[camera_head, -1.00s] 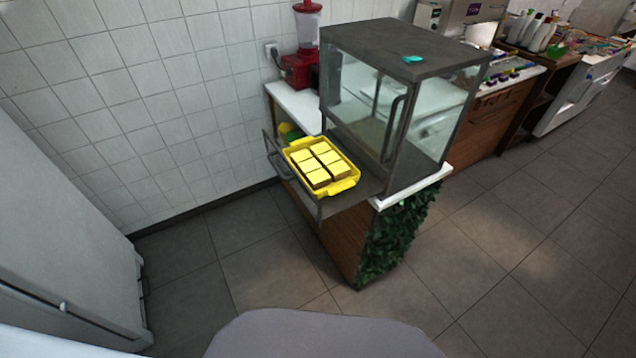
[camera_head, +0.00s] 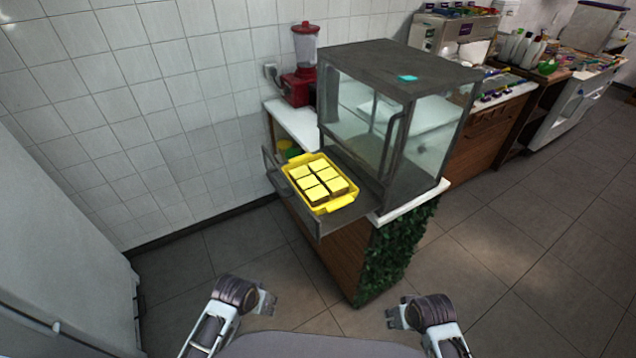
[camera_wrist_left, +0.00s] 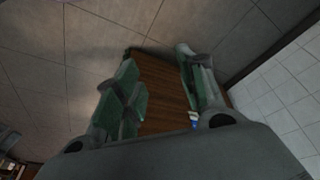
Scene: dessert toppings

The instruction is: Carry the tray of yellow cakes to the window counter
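The yellow tray (camera_head: 341,203) holds several square cakes (camera_head: 321,182) with yellow tops and brown sides. It rests on the lowered front door (camera_head: 329,223) of a glass display case (camera_head: 392,122), with a yellow handle at each end. My left gripper (camera_head: 267,303) is open and empty, low in front of the cabinet and apart from the tray. In the left wrist view its two fingers (camera_wrist_left: 163,88) stand apart with brown wood behind them. My right gripper (camera_head: 394,313) looks open and empty, in front of the leafy cabinet side. I cannot tell which surface is the window counter.
A red blender (camera_head: 301,80) stands on the white counter top (camera_head: 298,122) behind the case. Green leaves (camera_head: 393,258) cover one cabinet side. A crowded counter (camera_head: 520,87) runs to the back right. A grey panel (camera_head: 60,235) stands at left. The tiled floor (camera_head: 510,250) at right is clear.

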